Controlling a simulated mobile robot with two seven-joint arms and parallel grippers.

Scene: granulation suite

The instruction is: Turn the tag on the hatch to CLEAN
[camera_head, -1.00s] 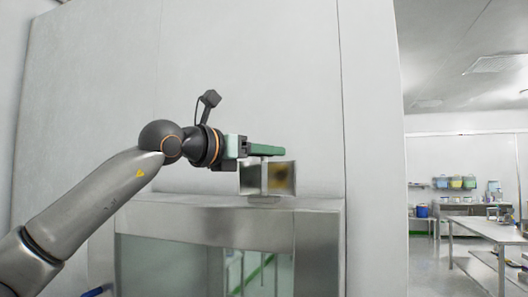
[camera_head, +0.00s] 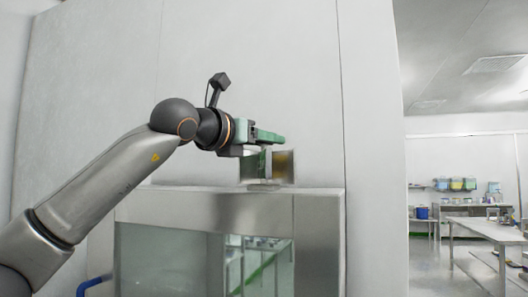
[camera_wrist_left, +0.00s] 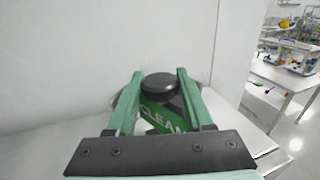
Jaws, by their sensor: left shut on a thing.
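The hatch (camera_head: 318,225) is a steel-framed window in the pale wall. The tag (camera_head: 284,167) stands on top of its frame, with a yellow-brown face to the right and a steel-grey part to the left. My left gripper (camera_head: 268,139) reaches it from the left. In the left wrist view, my left gripper's green fingers (camera_wrist_left: 160,76) are shut on the tag's round black knob (camera_wrist_left: 159,84), one on each side. Below the knob, a green face (camera_wrist_left: 163,119) reads CLEAN, partly covered by the fingers. My right gripper is not in view.
The flat wall panel (camera_head: 250,60) rises close behind the tag. A blue handle (camera_head: 95,284) shows at the lower left. Steel tables (camera_head: 490,230) and a shelf with bins (camera_head: 456,184) are far off at the right.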

